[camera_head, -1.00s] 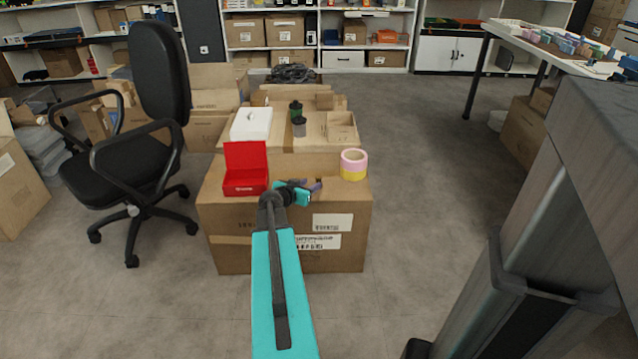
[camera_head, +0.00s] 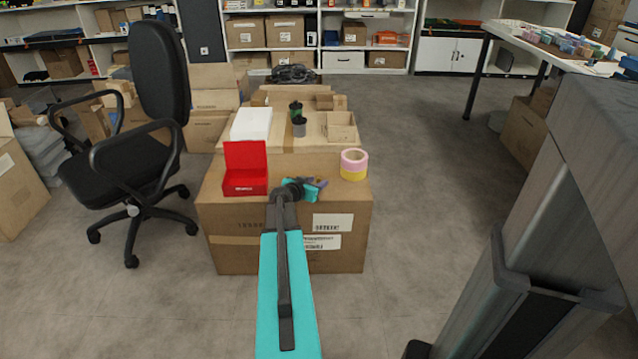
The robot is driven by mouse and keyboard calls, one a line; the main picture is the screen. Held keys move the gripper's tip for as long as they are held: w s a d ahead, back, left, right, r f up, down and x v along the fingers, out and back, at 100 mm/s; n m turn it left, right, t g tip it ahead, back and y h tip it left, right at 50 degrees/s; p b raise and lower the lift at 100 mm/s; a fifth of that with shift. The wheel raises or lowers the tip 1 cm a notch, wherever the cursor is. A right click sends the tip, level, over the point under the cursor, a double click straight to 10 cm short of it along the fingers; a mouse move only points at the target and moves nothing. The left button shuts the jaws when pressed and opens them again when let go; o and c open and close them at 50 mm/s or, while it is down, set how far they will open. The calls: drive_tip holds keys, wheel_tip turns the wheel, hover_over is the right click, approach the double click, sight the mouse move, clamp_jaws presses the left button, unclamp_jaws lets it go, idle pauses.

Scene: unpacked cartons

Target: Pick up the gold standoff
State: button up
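I cannot make out a gold standoff in the head view; it is hidden or too small to tell. My gripper (camera_head: 319,183) is low over the front part of the top of the large carton (camera_head: 222,187). It is between the open red box (camera_head: 245,181) and the pink and yellow tape rolls (camera_head: 354,165). My own arm and wrist cover much of the gripper. I cannot tell whether its fingers are open or shut, or whether they hold anything.
Behind are a white box (camera_head: 251,123), a dark cup (camera_head: 299,127) with a green-topped one (camera_head: 296,108), and a small open carton (camera_head: 342,127). An office chair (camera_head: 160,80) stands left. Grey floor (camera_head: 415,150) is clear right of the cartons.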

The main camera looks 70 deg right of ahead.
clamp_jaws()
idle(0.4)
drive_tip(key=shift+r+p, duration=0.3)
drive_tip(key=shift+r, duration=0.55)
wheel_tip(320, 180, up, 2)
drive_tip(key=shift+a+r+p, duration=0.1)
drive_tip(key=shift+r+p, duration=0.05)
drive_tip(key=shift+p, duration=0.15)
drive_tip(key=s+a+r+p, duration=0.1)
drive_tip(key=a+p, duration=0.8)
drive_tip(key=a, duration=0.6)
drive_tip(key=shift+s+a+p, duration=0.2)
drive_tip(key=shift+s+p, duration=0.15)
drive_tip(key=shift+s, duration=0.05)
